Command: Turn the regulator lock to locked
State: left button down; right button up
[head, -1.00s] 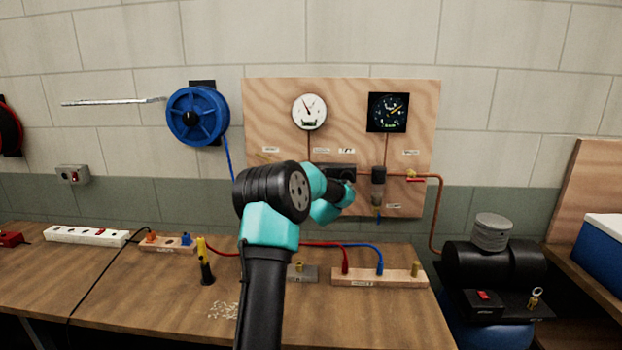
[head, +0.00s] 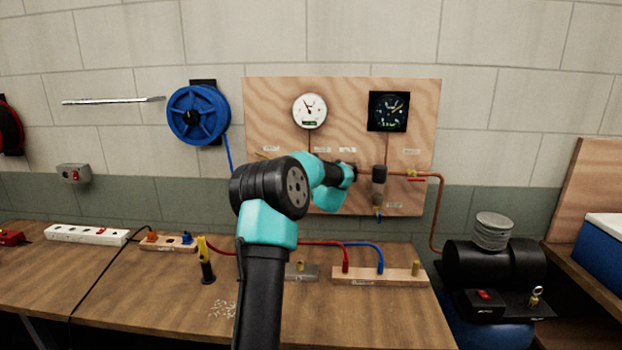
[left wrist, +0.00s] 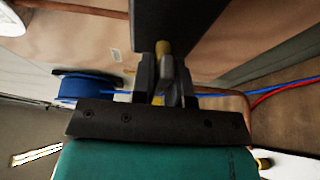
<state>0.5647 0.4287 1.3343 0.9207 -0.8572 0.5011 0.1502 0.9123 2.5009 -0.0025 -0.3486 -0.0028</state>
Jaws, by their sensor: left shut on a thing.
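My left gripper (left wrist: 164,78) shows in the left wrist view, with its two dark fingers closed around a small brass-coloured knob (left wrist: 162,48). The knob sticks out from a dark block (left wrist: 185,22), which appears to be the regulator body. In the head view my left arm reaches up to the plywood board, and its wrist covers most of the regulator area, so the fingers and knob are hidden there. The lock's marking and position cannot be read. My right gripper is in neither view.
The plywood board (head: 270,110) carries a white gauge (head: 309,110), a dark square gauge (head: 388,111), a filter bowl (head: 379,187) and a red-handled valve (head: 415,177). A blue hose reel (head: 198,115) hangs to the left. Leads and terminal blocks lie on the bench (head: 130,285).

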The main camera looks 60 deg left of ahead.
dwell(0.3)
pick_arm(q)
jog(key=c, duration=1.2)
grip_release()
jog(key=shift+d, duration=0.1)
jog(key=v, duration=1.7)
jog(key=shift+s, duration=0.15)
